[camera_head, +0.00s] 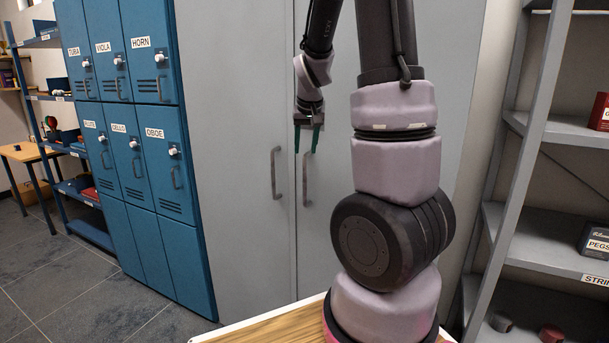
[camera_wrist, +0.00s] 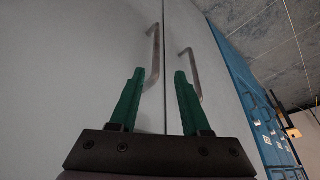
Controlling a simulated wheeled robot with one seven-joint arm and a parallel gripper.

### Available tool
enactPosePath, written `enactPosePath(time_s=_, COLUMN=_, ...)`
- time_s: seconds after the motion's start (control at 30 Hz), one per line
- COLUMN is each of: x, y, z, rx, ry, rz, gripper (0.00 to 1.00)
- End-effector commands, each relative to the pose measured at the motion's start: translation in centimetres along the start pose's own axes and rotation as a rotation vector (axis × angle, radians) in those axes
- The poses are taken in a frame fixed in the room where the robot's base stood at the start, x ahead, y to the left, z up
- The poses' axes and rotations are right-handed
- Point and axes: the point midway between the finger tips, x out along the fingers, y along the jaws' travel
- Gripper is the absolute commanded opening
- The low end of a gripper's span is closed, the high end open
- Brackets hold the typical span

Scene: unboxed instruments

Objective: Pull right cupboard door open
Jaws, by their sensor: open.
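The grey cupboard has a left door (camera_head: 235,120) and a right door (camera_head: 335,205), both looking shut. The right door's handle (camera_head: 306,180) is a vertical bar beside the middle seam. The left door's handle (camera_head: 275,174) is just left of it. My gripper (camera_head: 306,151) is open and empty, its green fingers pointing down at the right handle's top end. In the wrist view, the picture is turned over: the right handle (camera_wrist: 154,50) runs down toward the gap of my gripper (camera_wrist: 159,76), close to the left finger. Contact cannot be told.
Blue lockers (camera_head: 135,120) stand left of the cupboard. A grey open shelf rack (camera_head: 565,130) stands at the right. A wooden-topped surface (camera_head: 270,328) is in front, below my arm. Open tiled floor (camera_head: 60,275) lies at the left.

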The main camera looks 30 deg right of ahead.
Motion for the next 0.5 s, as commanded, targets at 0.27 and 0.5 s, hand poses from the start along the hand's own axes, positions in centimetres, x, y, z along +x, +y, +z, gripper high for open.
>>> enactPosePath(time_s=0.27, x=3.0, y=0.6, z=-0.4, rx=-0.012, ry=-0.005, rz=0.025, gripper=0.47)
enactPosePath(time_s=0.5, x=7.6, y=0.7, z=-0.3, rx=-0.011, ry=-0.005, rz=0.025, gripper=0.47)
